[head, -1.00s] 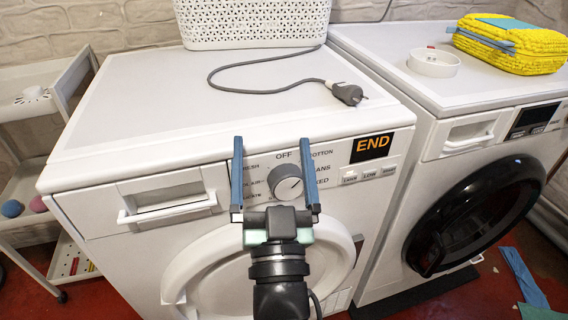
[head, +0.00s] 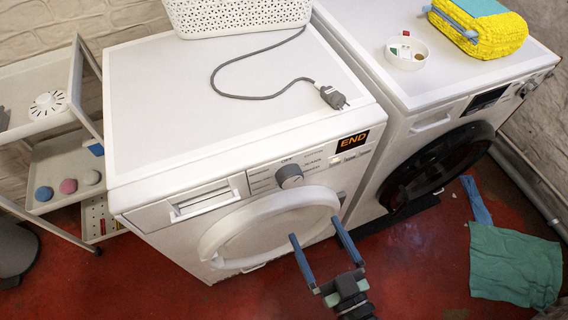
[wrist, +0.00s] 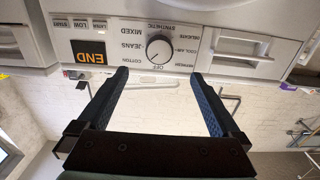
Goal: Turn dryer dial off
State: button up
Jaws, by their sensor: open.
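The dryer dial (head: 289,175) is a round grey knob on the white front panel of the left machine (head: 232,160), with OFF printed just above it and program names on both sides. It also shows upside down in the wrist view (wrist: 159,47), where OFF lies just below it. My gripper (head: 316,229) is open and empty, with blue-grey fingers. It is apart from the dial, in front of the machine. In the wrist view the dial lies beyond and between the fingertips (wrist: 160,73).
The round door (head: 270,228) is below the dial. A grey cable with a plug (head: 333,97) and a white basket (head: 238,16) are on top. A second machine (head: 440,90) stands right. A shelf trolley (head: 40,120) is left. Cloths (head: 515,265) lie on the red floor at right.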

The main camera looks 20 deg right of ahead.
aim_at(293, 182)
jog(key=w, duration=1.2)
jog(key=shift+w+a+b, duration=0.15)
jog(key=shift+w+b, duration=0.2)
jog(key=shift+b, duration=0.05)
jog(key=c, duration=1.4)
jog(key=shift+o, duration=0.2)
jog(key=shift+n, duration=0.4)
jog(key=n+b, duration=0.1)
jog(key=n, duration=0.2)
jog(key=shift+f+n, duration=0.1)
jog(key=shift+n, duration=0.2)
jog(key=shift+n+b, duration=0.35)
jog(key=shift+n, duration=1.85)
